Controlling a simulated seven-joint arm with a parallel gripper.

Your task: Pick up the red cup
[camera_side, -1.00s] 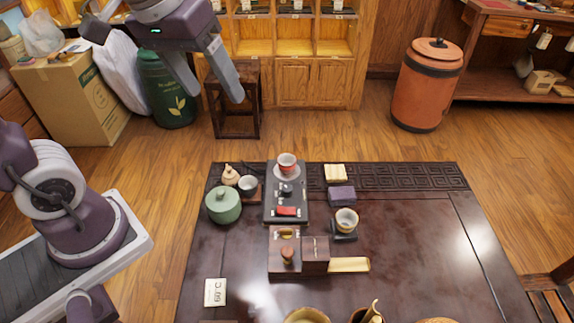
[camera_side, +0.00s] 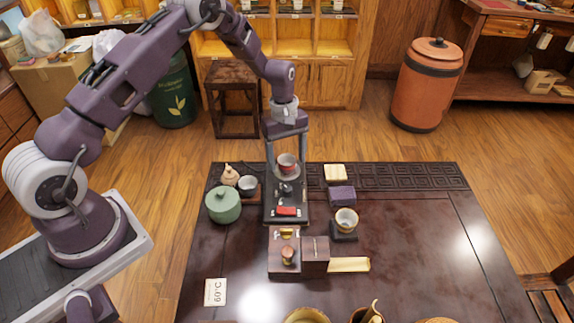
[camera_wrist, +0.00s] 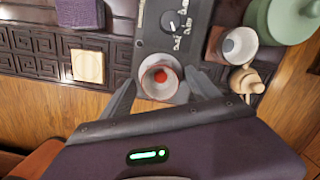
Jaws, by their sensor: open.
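The red cup (camera_side: 286,161) is a small cup with a pale rim, standing upright on a light round plate (camera_side: 289,178) at the far end of a long dark device. In the wrist view the cup (camera_wrist: 159,81) shows from above, with a red spot inside. My gripper (camera_side: 287,172) is open and lowered over the cup, one finger on each side. The fingers also flank the cup in the wrist view (camera_wrist: 160,92). Whether either finger touches the cup cannot be told.
The dark device (camera_side: 270,216) has a knob and a red part. A white cup (camera_side: 247,183), a light-wood gourd-shaped item (camera_side: 230,175) and a green lidded pot (camera_side: 223,205) stand close on the left. A purple block (camera_side: 341,196) and another cup (camera_side: 346,219) are to the right. The right tabletop is clear.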

